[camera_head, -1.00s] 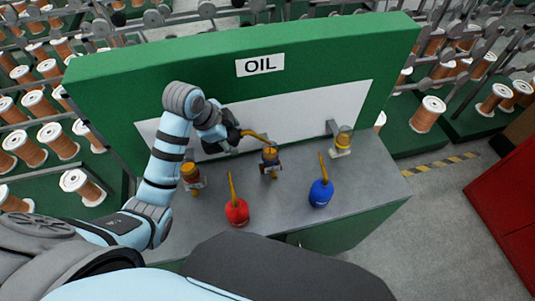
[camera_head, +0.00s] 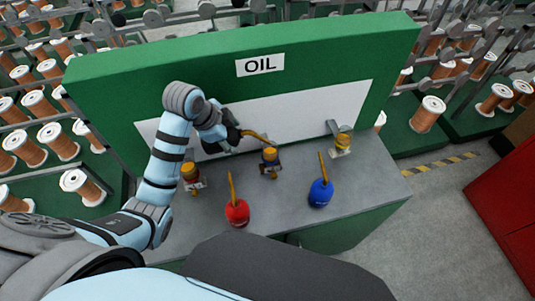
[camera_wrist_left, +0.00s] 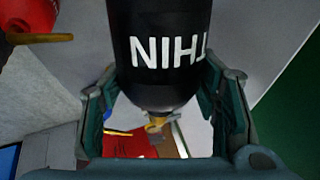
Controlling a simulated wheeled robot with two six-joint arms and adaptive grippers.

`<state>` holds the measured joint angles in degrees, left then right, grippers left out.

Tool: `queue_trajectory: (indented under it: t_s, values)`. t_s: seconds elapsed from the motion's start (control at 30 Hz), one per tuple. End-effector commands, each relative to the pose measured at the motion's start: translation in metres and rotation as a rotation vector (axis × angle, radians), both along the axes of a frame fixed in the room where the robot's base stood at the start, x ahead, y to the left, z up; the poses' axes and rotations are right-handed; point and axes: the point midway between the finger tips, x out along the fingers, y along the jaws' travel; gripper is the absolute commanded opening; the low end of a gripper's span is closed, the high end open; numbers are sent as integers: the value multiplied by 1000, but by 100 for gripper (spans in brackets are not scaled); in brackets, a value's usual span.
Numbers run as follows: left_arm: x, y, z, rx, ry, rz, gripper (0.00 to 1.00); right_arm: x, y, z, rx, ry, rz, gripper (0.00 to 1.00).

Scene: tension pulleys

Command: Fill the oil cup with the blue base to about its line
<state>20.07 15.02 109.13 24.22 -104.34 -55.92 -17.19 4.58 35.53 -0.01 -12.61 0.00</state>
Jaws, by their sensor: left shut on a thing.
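My left gripper (camera_head: 234,137) is shut on a black oil can (camera_wrist_left: 160,50) with upside-down white letters reading THIN. In the head view its yellow spout (camera_head: 256,136) points right, its tip just above the middle oil cup (camera_head: 270,157). This cup has a yellow top and what looks like a bluish base; its fill line is too small to see. A left oil cup (camera_head: 191,173) and a right oil cup (camera_head: 342,143) stand apart from it. In the wrist view the gripper (camera_wrist_left: 160,100) has a finger on each side of the can. My right gripper is not in view.
A red oil can (camera_head: 237,212) and a blue oil can (camera_head: 320,193), both with yellow spouts, stand on the grey bench top (camera_head: 370,180). A green panel with an OIL sign (camera_head: 260,65) rises behind. The bench's right end is clear.

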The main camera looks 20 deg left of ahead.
Motion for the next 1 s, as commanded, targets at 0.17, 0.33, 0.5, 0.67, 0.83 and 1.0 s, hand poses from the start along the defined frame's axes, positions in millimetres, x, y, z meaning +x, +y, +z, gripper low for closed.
queue_trajectory:
  t_s: [0.17,0.33,0.5,0.67,0.83,1.0]
  values:
    - [0,0,1,2,-1,0,13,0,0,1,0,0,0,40]
    - [1,-1,4,17,5,1,13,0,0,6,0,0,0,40]
    - [2,-2,7,39,14,0,13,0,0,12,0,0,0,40]
    - [2,-3,8,58,23,0,13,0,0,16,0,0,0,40]
    - [2,-3,8,66,26,0,13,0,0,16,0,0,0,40]
    - [2,-3,8,66,26,0,13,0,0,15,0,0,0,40]
